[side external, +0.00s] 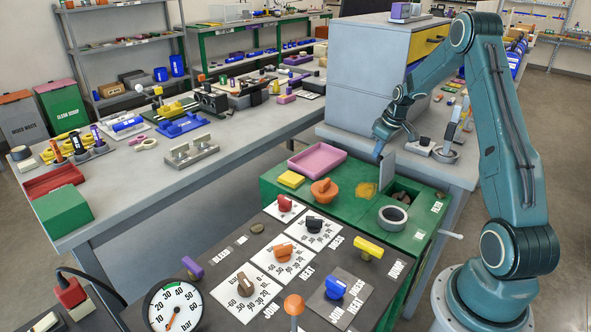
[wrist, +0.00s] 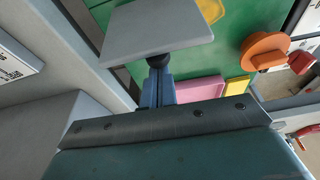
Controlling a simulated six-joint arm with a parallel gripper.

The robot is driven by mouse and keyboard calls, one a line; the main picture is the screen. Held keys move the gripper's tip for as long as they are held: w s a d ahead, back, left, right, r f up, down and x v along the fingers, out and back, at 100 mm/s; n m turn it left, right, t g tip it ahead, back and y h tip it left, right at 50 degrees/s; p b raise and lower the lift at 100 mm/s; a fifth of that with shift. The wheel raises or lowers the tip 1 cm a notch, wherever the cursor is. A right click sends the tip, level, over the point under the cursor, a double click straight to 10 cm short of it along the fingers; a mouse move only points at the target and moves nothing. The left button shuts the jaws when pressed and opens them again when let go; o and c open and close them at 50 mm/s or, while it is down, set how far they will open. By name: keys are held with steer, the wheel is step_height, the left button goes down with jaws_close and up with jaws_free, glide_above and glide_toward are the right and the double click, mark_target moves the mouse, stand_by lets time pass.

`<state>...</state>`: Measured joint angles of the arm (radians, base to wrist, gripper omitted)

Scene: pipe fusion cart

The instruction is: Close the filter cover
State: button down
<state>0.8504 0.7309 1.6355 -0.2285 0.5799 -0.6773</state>
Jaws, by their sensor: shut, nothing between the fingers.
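The filter cover, a flat grey plate (side external: 387,172), stands upright at the left edge of a dark opening (side external: 404,190) in the top of the green cabinet. A FILTER label (side external: 437,207) is to the right of the opening. My gripper (side external: 379,155) is shut and empty, with its tip at the upper left of the cover. In the wrist view a grey plate (wrist: 160,28), which looks like the cover, lies just beyond the dark tip of my gripper (wrist: 157,62). I cannot tell whether the tip touches it. The opening is hidden in the wrist view.
A grey ring (side external: 393,216) lies in front of the opening. An orange knob (side external: 324,189), a yellow block (side external: 291,179) and a pink tray (side external: 317,158) are to the left on the green top (side external: 350,207). The grey cabinet (side external: 360,80) rises behind.

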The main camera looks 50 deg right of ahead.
mark_target(390, 163)
steer(key=s, duration=0.2)
steer(key=s+r, duration=0.1)
steer(key=s, duration=0.2)
steer(key=shift+s, duration=0.25)
steer(key=s+f, duration=0.3)
steer(key=s, duration=0.4)
steer(key=shift+s, duration=0.4)
steer(key=shift+f, duration=0.1)
steer(key=shift+r, duration=0.2)
step_height(390, 163, up, 10)
steer(key=shift+s+f, duration=0.2)
steer(key=shift+s, duration=0.2)
steer(key=shift+a, duration=0.15)
